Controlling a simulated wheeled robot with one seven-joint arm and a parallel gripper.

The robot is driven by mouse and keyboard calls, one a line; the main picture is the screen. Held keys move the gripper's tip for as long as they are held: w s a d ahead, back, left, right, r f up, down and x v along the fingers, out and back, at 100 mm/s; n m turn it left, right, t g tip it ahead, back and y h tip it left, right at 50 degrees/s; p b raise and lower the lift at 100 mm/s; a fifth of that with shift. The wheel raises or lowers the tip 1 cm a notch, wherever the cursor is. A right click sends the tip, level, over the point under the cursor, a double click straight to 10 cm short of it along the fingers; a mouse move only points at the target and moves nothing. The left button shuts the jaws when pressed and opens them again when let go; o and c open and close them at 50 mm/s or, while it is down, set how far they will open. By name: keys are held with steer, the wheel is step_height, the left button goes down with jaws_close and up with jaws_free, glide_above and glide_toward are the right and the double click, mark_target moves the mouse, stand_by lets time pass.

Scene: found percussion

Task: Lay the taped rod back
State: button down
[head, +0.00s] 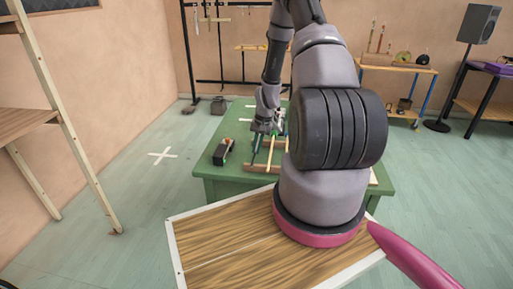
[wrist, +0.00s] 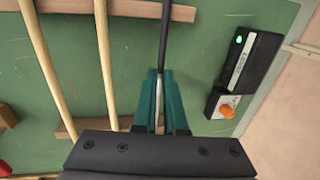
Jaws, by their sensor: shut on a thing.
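The taped rod (wrist: 165,40) shows in the wrist view as a thin rod, black along its far part and pale near the jaws. My gripper (wrist: 160,80), with teal fingers, is shut on it. The rod's far end passes over the wooden rack bar (wrist: 130,10); I cannot tell whether it touches. Two pale wooden rods (wrist: 106,60) lie to its left across the far bar and a nearer bar (wrist: 68,130). In the head view my gripper (head: 257,142) is low over the green table (head: 215,177), partly hidden by my arm.
A black device with an orange knob and green light (wrist: 243,65) lies on the table right of the rod in the wrist view; the head view shows it left of my gripper (head: 225,151). A shelf (head: 25,122) stands far left.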

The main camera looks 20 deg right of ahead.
steer(key=c, duration=0.9)
jaws_free()
step_height(320, 180, up, 10)
steer(key=d, duration=0.1)
steer(key=shift+s+d+r, duration=0.25)
steer(key=shift+s+d, duration=0.15)
steer(key=shift+s, duration=0.05)
